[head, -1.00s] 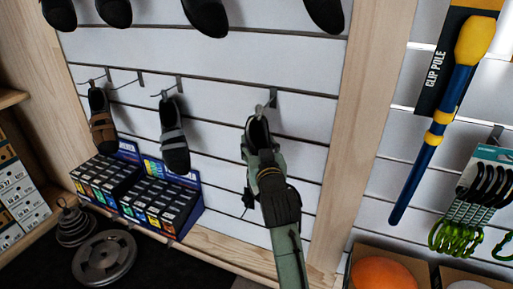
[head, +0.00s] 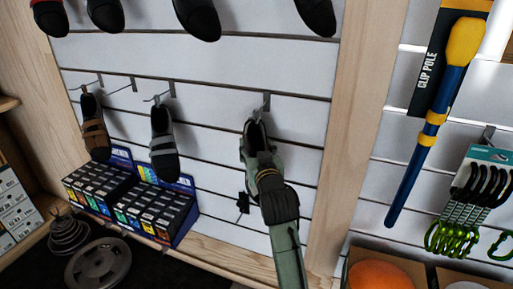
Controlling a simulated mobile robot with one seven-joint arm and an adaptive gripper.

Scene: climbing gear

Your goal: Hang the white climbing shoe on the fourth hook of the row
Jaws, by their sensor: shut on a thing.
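The climbing shoe (head: 256,132) held by my gripper shows its dark opening and a pale edge; most of it is hidden behind the gripper. My gripper (head: 262,165) is shut on it, in front of the white slatted wall. The shoe's top is right under the rightmost hook (head: 266,99), the fourth of the row. I cannot tell whether its heel loop is around the hook. A brown and black shoe (head: 95,130) hangs on the first hook. The second hook (head: 133,83) is empty. A grey and black shoe (head: 163,145) hangs on the third hook.
Several dark shoes (head: 197,18) hang in a row above. Boxes of small packs (head: 150,205) stand below left, beside weight plates (head: 98,262). A wooden post (head: 345,130) is right of the hook, then a blue and yellow clip pole (head: 432,125) and green carabiners (head: 458,235).

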